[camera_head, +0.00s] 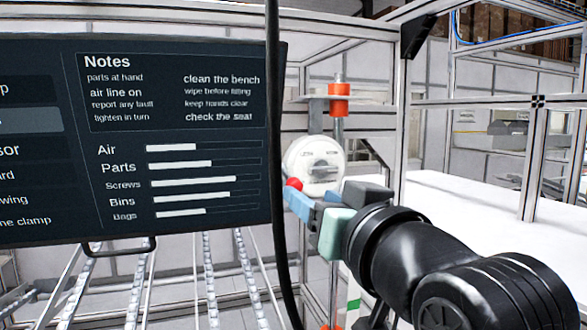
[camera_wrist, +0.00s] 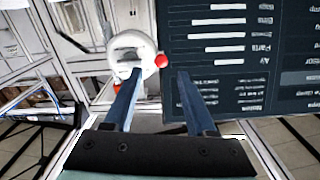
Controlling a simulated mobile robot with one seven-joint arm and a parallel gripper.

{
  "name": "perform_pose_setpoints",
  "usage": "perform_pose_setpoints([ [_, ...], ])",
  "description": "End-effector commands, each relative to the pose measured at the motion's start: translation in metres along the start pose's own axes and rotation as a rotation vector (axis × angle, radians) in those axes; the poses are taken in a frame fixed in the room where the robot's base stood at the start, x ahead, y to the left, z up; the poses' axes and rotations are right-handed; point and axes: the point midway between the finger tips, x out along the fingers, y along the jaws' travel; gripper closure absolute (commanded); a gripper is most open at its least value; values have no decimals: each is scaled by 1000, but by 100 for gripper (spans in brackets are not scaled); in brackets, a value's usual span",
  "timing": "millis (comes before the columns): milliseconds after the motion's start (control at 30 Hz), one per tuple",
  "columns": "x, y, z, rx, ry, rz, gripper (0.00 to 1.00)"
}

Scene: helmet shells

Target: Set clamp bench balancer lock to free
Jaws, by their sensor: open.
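My gripper (camera_head: 302,202) is in front of the drum's lower part, close to the knob. In the wrist view, which is upside down, the balancer (camera_wrist: 126,42) is beyond the fingers. The red knob (camera_wrist: 161,60) shows in the gap just past the fingertips. My gripper (camera_wrist: 158,74) is open and empty there. I cannot tell whether a finger touches the knob or drum. The lock's setting is not readable.
A dark notes screen (camera_head: 140,140) fills the left. A black cable (camera_head: 276,150) hangs between it and the balancer. A white bench top (camera_head: 470,215) lies to the right, behind my arm. Aluminium frame posts (camera_head: 400,130) stand around the station.

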Motion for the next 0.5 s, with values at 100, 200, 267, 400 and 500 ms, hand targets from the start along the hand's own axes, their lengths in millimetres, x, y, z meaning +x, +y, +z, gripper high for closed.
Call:
perform_pose_setpoints([
  [100, 27, -2, -4, 3, -5, -2, 44],
  [200, 46, -2, -4, 2, -3, -1, 44],
  [267, 55, -2, -4, 1, -3, -1, 44],
  [400, 70, -1, -3, 0, 0, 0, 44],
  [500, 75, -1, -2, -1, 0, 0, 44],
])
